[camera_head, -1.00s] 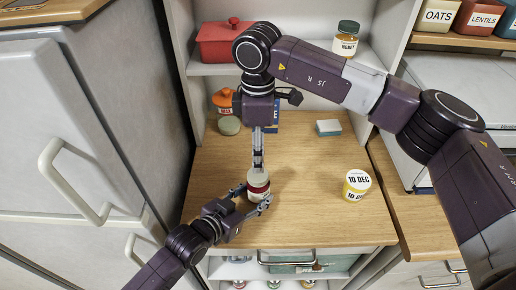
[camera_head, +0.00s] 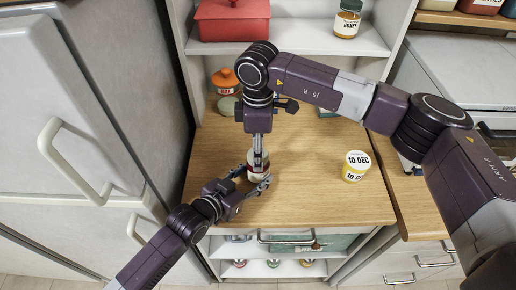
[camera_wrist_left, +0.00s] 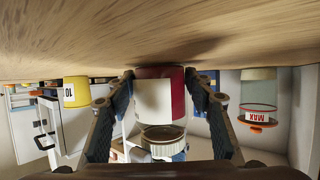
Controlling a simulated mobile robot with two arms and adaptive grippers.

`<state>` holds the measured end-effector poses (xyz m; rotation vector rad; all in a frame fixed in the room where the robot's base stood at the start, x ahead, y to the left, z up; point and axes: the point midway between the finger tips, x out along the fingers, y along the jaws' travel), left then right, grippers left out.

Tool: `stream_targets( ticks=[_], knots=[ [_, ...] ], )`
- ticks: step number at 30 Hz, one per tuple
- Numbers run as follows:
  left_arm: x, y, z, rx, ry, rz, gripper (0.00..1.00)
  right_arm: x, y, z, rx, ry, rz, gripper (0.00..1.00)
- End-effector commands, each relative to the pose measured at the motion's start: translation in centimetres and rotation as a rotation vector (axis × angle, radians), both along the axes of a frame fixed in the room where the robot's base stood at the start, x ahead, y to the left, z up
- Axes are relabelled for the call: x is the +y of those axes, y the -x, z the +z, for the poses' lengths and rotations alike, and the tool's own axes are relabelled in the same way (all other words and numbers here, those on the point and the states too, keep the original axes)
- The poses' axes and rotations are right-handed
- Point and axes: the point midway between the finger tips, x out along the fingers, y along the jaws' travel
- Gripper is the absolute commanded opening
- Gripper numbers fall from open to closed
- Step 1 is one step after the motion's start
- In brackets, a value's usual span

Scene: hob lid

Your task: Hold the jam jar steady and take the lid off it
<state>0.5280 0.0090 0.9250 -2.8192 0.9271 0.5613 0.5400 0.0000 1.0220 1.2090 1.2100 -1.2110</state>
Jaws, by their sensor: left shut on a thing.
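The jam jar (camera_head: 253,179) stands upright on the wooden worktop. The left wrist view shows it upside down, with dark red contents, a white label (camera_wrist_left: 153,98) and a pale ribbed lid (camera_wrist_left: 163,137). My left gripper (camera_head: 257,187) is shut on the jar's body, one finger on each side. My right gripper (camera_head: 258,168) points straight down over the jar's top and hides much of the lid in the head view. I cannot tell whether its fingers touch the lid or are closed.
A yellow tub (camera_head: 356,166) marked 10 DEC stands to the right on the worktop (camera_head: 310,200). A fridge (camera_head: 70,110) borders the left side.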

Motion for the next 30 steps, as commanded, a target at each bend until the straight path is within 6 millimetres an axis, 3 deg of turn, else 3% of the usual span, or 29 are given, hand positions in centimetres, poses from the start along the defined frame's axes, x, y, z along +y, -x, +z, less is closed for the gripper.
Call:
stream_targets(
  ticks=[2,9,14,17,30],
  knots=[
    [0.02,0.01,-0.05,0.001,-0.001,0.000,0.00,0.01,0.00,0.02,0.000,0.000,0.000,0.40],
    [0.02,0.01,-0.05,0.001,-0.001,0.000,0.00,0.01,0.01,0.04,0.000,0.000,0.000,0.13],
    [0.02,0.01,-0.05,0.001,-0.001,0.000,0.00,0.01,0.00,0.06,0.000,0.000,0.040,0.11],
    [0.02,0.01,-0.04,0.001,-0.001,0.000,0.00,0.02,-0.02,0.10,-0.001,0.000,0.164,0.11],
    [0.01,0.00,-0.04,0.001,-0.001,0.000,0.00,0.00,-0.07,0.15,-0.001,0.001,1.042,0.11]
  ],
)
